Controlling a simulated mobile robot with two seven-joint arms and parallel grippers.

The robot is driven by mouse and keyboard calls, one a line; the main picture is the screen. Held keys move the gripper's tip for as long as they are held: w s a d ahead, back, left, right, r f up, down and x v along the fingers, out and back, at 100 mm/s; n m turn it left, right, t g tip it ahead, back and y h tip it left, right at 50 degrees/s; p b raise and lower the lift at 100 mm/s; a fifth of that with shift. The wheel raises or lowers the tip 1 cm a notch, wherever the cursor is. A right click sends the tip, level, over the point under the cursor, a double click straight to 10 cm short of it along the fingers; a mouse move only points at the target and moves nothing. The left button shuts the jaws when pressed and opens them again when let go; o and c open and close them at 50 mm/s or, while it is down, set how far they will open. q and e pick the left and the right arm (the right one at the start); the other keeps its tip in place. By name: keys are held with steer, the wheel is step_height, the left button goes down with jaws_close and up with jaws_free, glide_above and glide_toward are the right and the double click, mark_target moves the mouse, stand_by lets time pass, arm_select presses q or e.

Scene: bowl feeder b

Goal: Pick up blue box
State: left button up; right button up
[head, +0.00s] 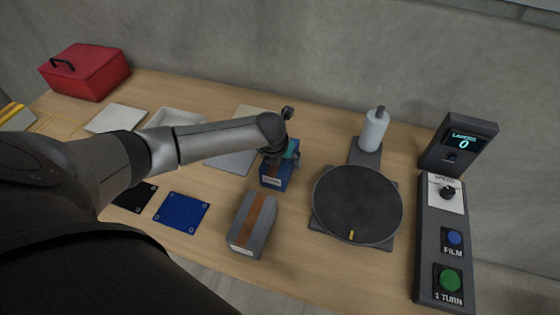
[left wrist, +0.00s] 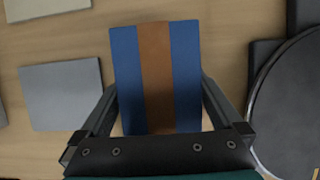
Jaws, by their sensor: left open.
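The blue box (head: 275,178) stands on the wooden table in the head view, left of the black turntable. In the left wrist view the blue box (left wrist: 187,75) has a brown stripe down its middle. My left gripper (head: 285,155) is over the box, its arm hiding part of it. In the left wrist view my left gripper (left wrist: 161,100) is open, with one finger along each side of the box's near part. I cannot tell whether the fingers touch it. My right gripper is not in view.
A grey box with a brown stripe (head: 254,223) stands nearby in front. The turntable (head: 357,205) is to the right, with a film roll (head: 374,130) behind it. A blue mat (head: 181,212) lies left, and a control panel (head: 442,240) stands far right.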

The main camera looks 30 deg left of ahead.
arm_select(q)
steer(key=shift+f, duration=0.1)
steer(key=shift+c, duration=0.2)
jaws_close()
steer(key=shift+w, duration=0.1)
stand_by(0.6)
